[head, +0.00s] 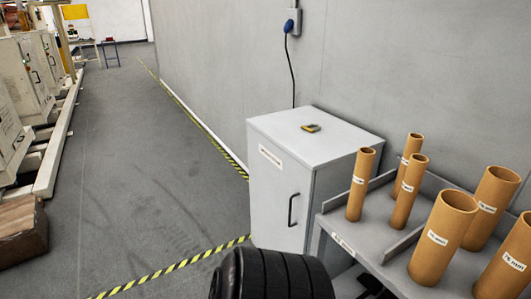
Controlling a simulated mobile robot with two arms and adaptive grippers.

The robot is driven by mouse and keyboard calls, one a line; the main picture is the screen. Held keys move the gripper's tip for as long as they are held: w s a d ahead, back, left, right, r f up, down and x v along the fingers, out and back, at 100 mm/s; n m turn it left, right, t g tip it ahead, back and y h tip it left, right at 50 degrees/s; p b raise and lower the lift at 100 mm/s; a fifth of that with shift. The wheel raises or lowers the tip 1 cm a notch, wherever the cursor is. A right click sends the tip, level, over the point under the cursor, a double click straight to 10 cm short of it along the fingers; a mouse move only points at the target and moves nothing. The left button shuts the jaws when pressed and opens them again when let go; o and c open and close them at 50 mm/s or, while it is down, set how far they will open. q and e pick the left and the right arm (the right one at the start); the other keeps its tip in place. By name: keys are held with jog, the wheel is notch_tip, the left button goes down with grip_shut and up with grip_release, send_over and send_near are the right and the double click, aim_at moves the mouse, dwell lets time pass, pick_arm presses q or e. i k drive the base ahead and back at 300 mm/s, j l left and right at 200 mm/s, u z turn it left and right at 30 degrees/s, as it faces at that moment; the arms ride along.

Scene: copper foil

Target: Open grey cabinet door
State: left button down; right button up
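The grey cabinet (345,128) stands against the wall, right of the middle. Its door (270,195) is on the side facing left and looks shut. The door has a white label (270,156) near the top and a dark upright bar handle (293,209) near its right edge. Nothing touches the handle. A black ribbed part of my own arm covers the bottom middle, in front of the cabinet's lower end. I cannot make out either gripper's fingertips.
A grey table (345,243) with several brown cardboard tubes (443,228) stands close to the cabinet's right. A small yellow-and-dark device (311,128) lies on the cabinet top. Open floor (160,190) extends left, with yellow-black tape (190,262) along it.

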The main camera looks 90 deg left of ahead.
aim_at(281, 187)
jog(key=u, duration=2.25)
